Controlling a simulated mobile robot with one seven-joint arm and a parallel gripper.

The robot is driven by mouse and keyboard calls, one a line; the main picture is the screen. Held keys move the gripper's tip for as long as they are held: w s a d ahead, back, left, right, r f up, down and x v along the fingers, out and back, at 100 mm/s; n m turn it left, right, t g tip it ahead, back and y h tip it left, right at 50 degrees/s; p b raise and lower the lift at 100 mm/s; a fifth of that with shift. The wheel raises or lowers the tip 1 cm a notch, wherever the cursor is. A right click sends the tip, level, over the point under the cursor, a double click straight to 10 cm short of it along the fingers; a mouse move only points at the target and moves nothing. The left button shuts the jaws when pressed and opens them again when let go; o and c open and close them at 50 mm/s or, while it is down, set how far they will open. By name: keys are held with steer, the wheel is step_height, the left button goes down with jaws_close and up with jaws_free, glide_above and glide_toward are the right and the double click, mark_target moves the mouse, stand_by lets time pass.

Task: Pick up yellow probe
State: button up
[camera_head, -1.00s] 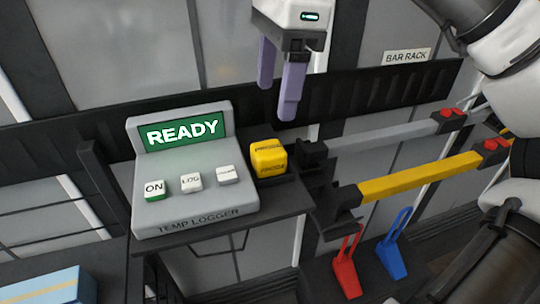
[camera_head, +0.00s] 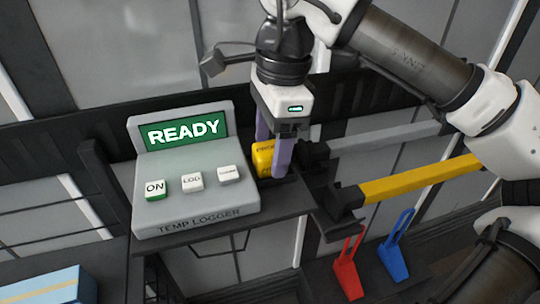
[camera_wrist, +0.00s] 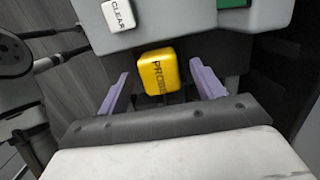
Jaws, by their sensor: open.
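The yellow probe (camera_head: 262,158) is a small block with dark lettering, standing in a dark holder on the shelf, just right of the temp logger (camera_head: 196,208). In the wrist view the probe (camera_wrist: 158,75) sits between the two purple fingers, with space on both sides. My gripper (camera_head: 272,166) is open and lowered around the probe, its fingers pointing down. One finger hides the right part of the probe in the head view.
The logger's screen (camera_head: 183,132) reads READY. A grey bar (camera_head: 385,136) and a yellow bar (camera_head: 420,180) lie right of the probe. Red (camera_head: 348,270) and blue (camera_head: 393,255) clips stand below. A blue box (camera_head: 45,287) is at bottom left.

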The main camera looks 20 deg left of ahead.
mark_target(271, 147)
steer(key=c, duration=1.2)
steer(key=shift+o, duration=0.2)
steer(key=shift+r, duration=0.15)
step_height(271, 147, up, 20)
steer(key=p, duration=0.6)
